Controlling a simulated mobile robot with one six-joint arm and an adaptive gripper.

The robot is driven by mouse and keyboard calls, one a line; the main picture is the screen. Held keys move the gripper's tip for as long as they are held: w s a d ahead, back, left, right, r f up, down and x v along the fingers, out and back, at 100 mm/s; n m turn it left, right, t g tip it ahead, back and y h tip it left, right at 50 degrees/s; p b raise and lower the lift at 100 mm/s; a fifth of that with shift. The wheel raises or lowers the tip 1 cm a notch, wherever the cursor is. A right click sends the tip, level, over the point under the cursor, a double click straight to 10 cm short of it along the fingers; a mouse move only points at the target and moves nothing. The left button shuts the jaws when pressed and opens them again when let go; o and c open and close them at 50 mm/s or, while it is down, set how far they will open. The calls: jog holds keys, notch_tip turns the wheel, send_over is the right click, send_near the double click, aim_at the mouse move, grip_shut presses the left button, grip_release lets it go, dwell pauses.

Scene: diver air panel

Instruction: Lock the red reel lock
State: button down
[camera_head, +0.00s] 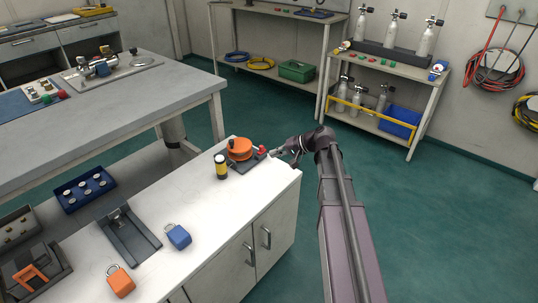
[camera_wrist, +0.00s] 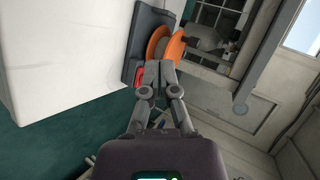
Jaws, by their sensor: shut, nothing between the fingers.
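The orange reel (camera_head: 239,147) sits on a dark base plate (camera_head: 246,165) near the far right end of the white cabinet top. The small red reel lock (camera_head: 262,150) is on the reel's right side, facing my arm. My gripper (camera_head: 273,153) is shut and empty, just right of the red lock. In the wrist view the closed fingertips (camera_wrist: 159,68) are in front of the orange reel (camera_wrist: 158,42) and beside the red lock (camera_wrist: 138,76). The fingers cover part of the reel. I cannot tell whether they touch the lock.
A blue padlock (camera_head: 178,236) and an orange padlock (camera_head: 120,281) lie nearer on the white cabinet top (camera_head: 205,215). A grey table (camera_head: 110,105) is behind. Green floor is open right of the cabinet.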

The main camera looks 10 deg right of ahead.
aim_at(262, 149)
jog(key=w+d+f+m+t+y+b, duration=0.1)
jog(key=w+d+f+t+b, duration=0.2)
jog(key=d+b, duration=0.3)
jog(key=w+d+f+m+t+y+b, duration=0.2)
jog(key=w+d+b, duration=0.3)
jog(key=b, duration=0.4)
jog(key=shift+w+d+f+m+t, duration=0.35)
jog(key=shift+w+f+t, duration=0.2)
jog(key=shift+f, duration=0.35)
jog(key=shift+w+a, duration=0.1)
jog(key=shift+a, duration=0.05)
jog(key=shift+w+a, duration=0.6)
jog(key=shift+a, duration=1.2)
jog(key=shift+w+a, duration=0.6)
jog(key=shift+a, duration=1.2)
jog(key=shift+w+a, duration=0.6)
jog(key=shift+a, duration=1.2)
